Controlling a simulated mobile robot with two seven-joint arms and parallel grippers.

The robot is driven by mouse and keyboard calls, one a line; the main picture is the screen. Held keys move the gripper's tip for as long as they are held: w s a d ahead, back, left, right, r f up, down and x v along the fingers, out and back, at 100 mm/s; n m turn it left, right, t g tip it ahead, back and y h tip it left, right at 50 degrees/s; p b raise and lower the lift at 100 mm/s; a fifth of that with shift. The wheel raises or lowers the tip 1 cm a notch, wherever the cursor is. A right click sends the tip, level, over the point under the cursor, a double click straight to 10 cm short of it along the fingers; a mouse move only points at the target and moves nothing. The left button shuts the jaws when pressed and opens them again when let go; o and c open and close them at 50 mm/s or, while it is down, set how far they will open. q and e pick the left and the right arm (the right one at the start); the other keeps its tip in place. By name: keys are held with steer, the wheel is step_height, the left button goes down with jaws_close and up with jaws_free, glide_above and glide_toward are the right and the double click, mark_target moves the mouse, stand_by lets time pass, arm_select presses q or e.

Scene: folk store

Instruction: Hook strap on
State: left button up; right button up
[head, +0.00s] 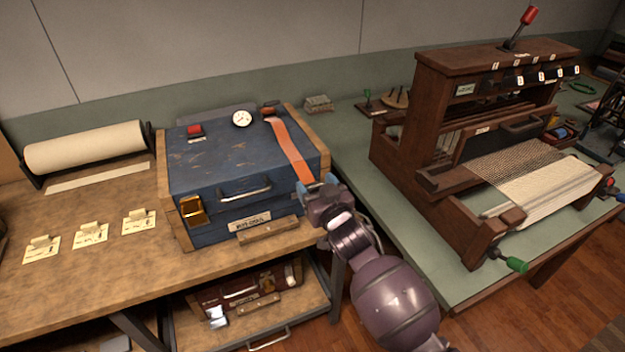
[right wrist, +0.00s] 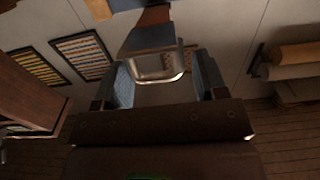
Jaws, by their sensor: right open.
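A blue wooden box (head: 225,165) with wooden ends stands on the workbench, its lid down. An orange strap (head: 290,150) runs from the back of the lid toward its front right corner. My right gripper (head: 316,188) is at the strap's lower end, which it partly hides. In the right wrist view, a metal loop (right wrist: 158,74) below a blue-grey piece (right wrist: 150,38) at the strap's end sits between the open fingers (right wrist: 163,82). I cannot tell whether they touch it. A brass catch (head: 193,210) is on the box's front left. My left gripper is out of view.
A wooden loom (head: 440,110) stands on the green table at right. A paper roll (head: 85,147) and several labelled cards (head: 90,236) lie on the bench at left. A lower shelf (head: 285,315) holds a dark case. The bench front left is clear.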

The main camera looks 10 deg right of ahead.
mark_target(308, 175)
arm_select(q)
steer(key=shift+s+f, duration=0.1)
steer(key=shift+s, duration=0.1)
arm_select(e)
steer(key=shift+x, duration=1.15)
